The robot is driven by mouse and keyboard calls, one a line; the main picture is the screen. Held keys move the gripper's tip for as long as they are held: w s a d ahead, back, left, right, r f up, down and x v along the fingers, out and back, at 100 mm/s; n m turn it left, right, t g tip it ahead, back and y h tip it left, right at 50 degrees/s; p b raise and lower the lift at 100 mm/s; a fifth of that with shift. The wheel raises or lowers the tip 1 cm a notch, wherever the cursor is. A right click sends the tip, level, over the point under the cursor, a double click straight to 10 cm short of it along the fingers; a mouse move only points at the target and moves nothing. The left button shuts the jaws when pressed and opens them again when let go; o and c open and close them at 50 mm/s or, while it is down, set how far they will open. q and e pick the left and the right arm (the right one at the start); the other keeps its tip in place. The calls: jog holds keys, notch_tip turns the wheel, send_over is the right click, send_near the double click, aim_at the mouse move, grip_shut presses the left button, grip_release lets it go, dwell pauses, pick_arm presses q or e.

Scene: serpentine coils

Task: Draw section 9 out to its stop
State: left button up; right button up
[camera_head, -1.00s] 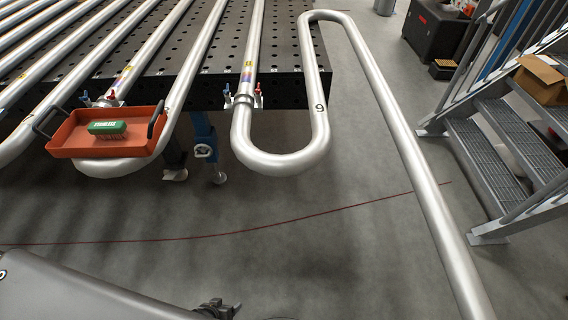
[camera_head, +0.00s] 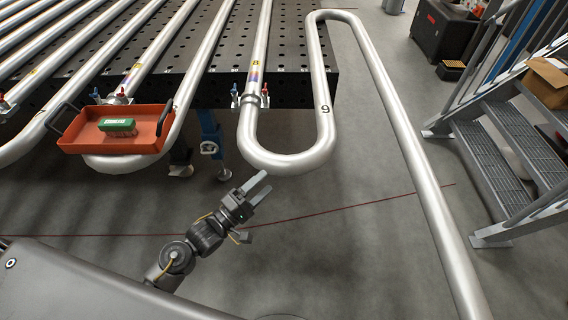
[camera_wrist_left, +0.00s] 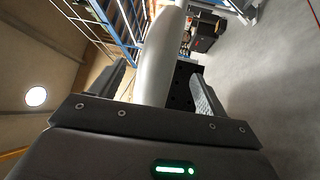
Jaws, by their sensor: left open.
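Section 9 (camera_head: 325,138) is a thick silver serpentine pipe marked with a black 9. Its near U-bend (camera_head: 287,162) hangs out past the table's front edge, and a long straight run (camera_head: 405,150) reaches toward me on the right. My left gripper (camera_head: 264,184) is open and empty just on the near side of the U-bend, its fingers pointing up and right toward it. In the left wrist view, the pipe (camera_wrist_left: 160,55) shows between the two open fingers (camera_wrist_left: 158,88), beyond their tips; I cannot tell any contact. My right gripper is in neither view.
A black perforated table (camera_head: 288,88) carries several parallel pipes. A collar with red and blue levers (camera_head: 250,100) sits on the neighbouring straight. An orange tray (camera_head: 75,140) with a green brush (camera_head: 117,126) rests on pipes at left. Metal stairs (camera_head: 500,150) stand at right. The floor between is clear.

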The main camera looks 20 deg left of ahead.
aim_at(281, 174)
pick_arm(q)
jog(key=p+x, duration=0.1)
jog(key=x, duration=0.8)
jog(key=shift+f+p, duration=0.1)
jog(key=shift+p, duration=0.2)
grip_shut()
jog(key=shift+s+d+p, duration=0.3)
jog(key=shift+s+p, duration=0.2)
jog(key=shift+p, duration=0.3)
jog(key=shift+s, duration=0.1)
jog(key=shift+s+d, duration=0.1)
jog(key=shift+s, duration=0.15)
jog(key=shift+c, duration=0.9)
grip_release()
jog(key=shift+o, duration=0.9)
jog(key=shift+s, duration=0.1)
